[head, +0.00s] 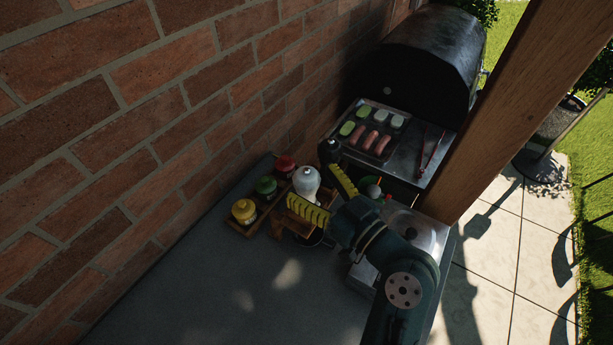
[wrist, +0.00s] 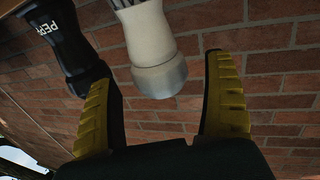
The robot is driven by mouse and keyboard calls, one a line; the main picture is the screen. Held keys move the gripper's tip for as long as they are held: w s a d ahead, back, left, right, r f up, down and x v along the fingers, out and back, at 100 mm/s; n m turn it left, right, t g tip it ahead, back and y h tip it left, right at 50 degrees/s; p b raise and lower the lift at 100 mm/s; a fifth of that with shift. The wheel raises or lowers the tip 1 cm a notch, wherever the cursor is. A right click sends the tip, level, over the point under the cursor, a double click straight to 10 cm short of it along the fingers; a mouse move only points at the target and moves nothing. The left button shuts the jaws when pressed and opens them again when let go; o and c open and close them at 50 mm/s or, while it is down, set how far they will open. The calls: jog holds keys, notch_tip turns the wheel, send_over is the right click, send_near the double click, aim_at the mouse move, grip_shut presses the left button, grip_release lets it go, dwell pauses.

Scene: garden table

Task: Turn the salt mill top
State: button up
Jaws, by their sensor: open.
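The white salt mill (head: 306,181) stands at the wall side of the grey counter in the head view. In the wrist view its pale body (wrist: 150,35) runs down from the upper edge to a smooth grey-white top (wrist: 161,80). My gripper (head: 325,193), with yellow ridged fingers, is open beside the mill in the head view. In the wrist view the fingers (wrist: 160,72) are spread wide, with the mill top showing between them and a gap on each side. Whether the top lies at fingertip depth is unclear.
The black pepper mill (head: 329,150) stands close by and appears beside the left finger in the wrist view (wrist: 65,40). Jars with yellow (head: 244,211), green (head: 266,187) and red (head: 285,166) lids stand left. A brick wall (head: 130,120) borders the counter (head: 240,290), whose front is clear.

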jog(key=shift+x, duration=1)
jog(key=c, duration=1.2)
